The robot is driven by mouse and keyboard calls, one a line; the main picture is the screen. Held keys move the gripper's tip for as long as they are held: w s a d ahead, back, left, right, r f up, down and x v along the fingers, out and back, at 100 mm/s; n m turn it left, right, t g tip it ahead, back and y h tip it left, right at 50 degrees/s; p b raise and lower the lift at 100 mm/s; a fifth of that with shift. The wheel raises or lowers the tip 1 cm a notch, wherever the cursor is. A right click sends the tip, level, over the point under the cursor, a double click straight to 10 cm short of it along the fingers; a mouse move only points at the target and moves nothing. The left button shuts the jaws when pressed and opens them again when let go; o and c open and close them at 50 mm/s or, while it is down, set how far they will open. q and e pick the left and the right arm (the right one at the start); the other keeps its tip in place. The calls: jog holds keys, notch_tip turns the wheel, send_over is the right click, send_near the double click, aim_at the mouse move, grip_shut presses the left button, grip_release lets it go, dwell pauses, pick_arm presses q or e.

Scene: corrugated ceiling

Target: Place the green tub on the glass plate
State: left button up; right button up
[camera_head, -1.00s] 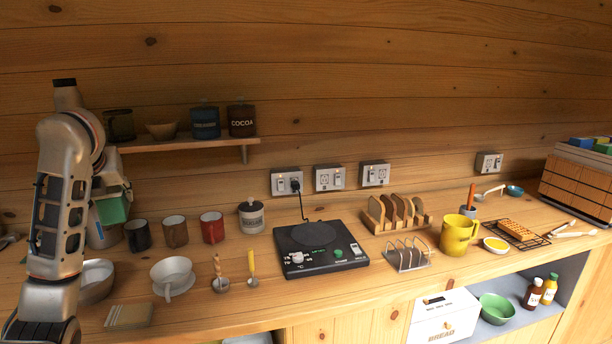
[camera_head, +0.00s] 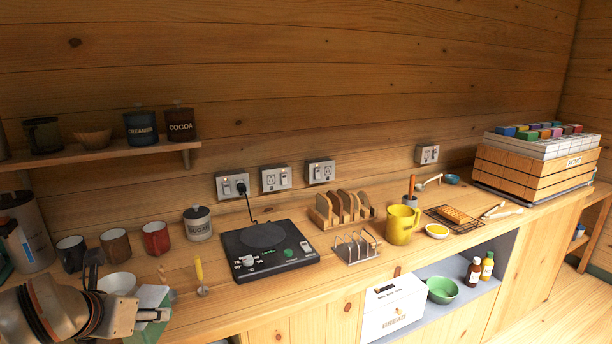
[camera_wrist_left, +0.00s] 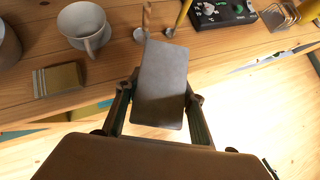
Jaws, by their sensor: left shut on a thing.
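The green tub (camera_head: 152,330) has a flat grey lid and shows at the lower left of the head view, partly hidden by my gripper. My left gripper (camera_wrist_left: 162,96) is shut on it; the fingers grip its two sides. In the left wrist view the tub (camera_wrist_left: 163,72) shows mostly as its grey lid, above the counter's front edge. A black hotplate unit (camera_head: 290,257) with a dark flat top sits mid-counter, right of the tub; I cannot tell whether it is the glass plate. My right gripper is not in view.
Mugs (camera_head: 155,238) and a sugar jar (camera_head: 198,224) stand behind. Toast racks (camera_head: 357,247) and a yellow jug (camera_head: 402,225) stand right of the hotplate.

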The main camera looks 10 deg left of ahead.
pick_arm(q)
jog(key=d, duration=1.3)
jog(key=shift+f+m+h, duration=0.3)
jog(key=shift+f+m, duration=0.05)
jog(key=shift+m, duration=0.05)
jog(key=shift+a, duration=0.1)
